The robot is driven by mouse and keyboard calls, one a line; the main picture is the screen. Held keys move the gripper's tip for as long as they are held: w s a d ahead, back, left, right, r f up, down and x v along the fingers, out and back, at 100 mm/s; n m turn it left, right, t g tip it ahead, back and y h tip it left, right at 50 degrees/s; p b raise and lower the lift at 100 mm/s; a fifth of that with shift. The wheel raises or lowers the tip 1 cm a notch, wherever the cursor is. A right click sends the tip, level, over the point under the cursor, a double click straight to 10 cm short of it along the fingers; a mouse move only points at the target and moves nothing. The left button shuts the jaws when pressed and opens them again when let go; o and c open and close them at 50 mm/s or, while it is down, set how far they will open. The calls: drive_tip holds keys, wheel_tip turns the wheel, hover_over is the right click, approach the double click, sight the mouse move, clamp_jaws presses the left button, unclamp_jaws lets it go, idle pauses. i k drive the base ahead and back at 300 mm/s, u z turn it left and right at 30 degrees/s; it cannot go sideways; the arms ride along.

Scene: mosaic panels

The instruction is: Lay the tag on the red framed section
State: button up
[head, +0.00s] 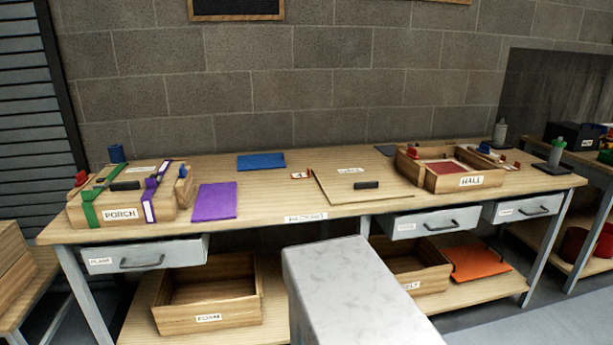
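A small white tag-like piece with a red mark (299,175) lies flat on the workbench, left of a wooden board (335,186); its print is too small to read. A red section with a pale frame (450,167) shows inside the open wooden box labelled HALL (438,184) at the right of the bench. The box's front wall hides part of its inside. I cannot tell whether anything lies on the red section. My gripper is not in view.
A closed box labelled PORCH (95,214) with green and purple straps stands at the left. Purple (215,201) and blue (261,161) sheets lie on the bench. Closed drawers and a lower shelf with open crates (208,296) are below. A pale grey block (350,295) fills the front middle.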

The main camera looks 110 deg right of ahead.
sight(450, 171)
drive_tip(key=z, duration=0.25)
drive_tip(key=k, duration=2.7)
drive_tip(key=z, duration=0.85)
